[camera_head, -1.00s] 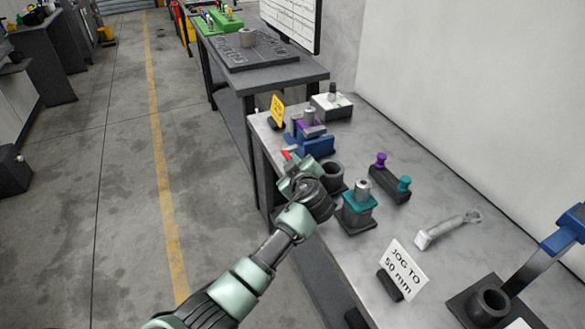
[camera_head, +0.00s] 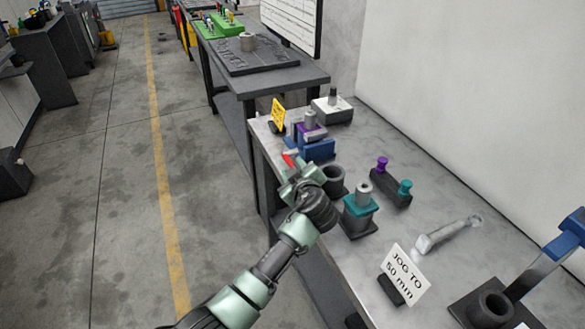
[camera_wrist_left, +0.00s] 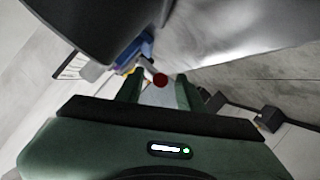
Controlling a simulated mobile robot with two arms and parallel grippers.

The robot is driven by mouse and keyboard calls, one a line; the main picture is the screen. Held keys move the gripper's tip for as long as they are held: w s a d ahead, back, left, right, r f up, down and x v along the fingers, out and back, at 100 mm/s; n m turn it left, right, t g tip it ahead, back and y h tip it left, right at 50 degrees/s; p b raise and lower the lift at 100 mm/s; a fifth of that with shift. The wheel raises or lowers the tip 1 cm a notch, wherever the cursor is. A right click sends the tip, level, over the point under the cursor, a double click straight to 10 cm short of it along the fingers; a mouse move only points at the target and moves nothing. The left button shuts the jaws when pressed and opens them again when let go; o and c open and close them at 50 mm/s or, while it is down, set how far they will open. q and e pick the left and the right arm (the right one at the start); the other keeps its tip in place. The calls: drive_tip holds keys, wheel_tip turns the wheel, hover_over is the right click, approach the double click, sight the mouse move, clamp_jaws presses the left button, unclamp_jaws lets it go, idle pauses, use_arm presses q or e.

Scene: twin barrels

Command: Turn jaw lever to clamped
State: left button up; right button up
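A blue vise (camera_head: 318,149) with a purple block (camera_head: 311,131) and a grey cylinder on it stands on the grey bench. A red lever (camera_head: 289,160) sticks out at its near left side, towards the bench edge. My left gripper (camera_head: 291,174) is right beside this red lever. In the left wrist view, my left gripper (camera_wrist_left: 160,92) has its two green fingers apart, with the round red knob (camera_wrist_left: 160,80) showing between or just beyond their tips. I cannot tell whether they touch it. My right gripper is not in view.
A dark grey cup (camera_head: 333,178) and a teal-topped block (camera_head: 360,206) stand close beside my left gripper. A yellow sign (camera_head: 278,115) stands behind the lever.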

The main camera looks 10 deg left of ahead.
use_arm(q)
drive_tip(key=v, duration=0.6)
drive_tip(key=shift+a+b, duration=0.1)
drive_tip(key=shift+b, duration=0.25)
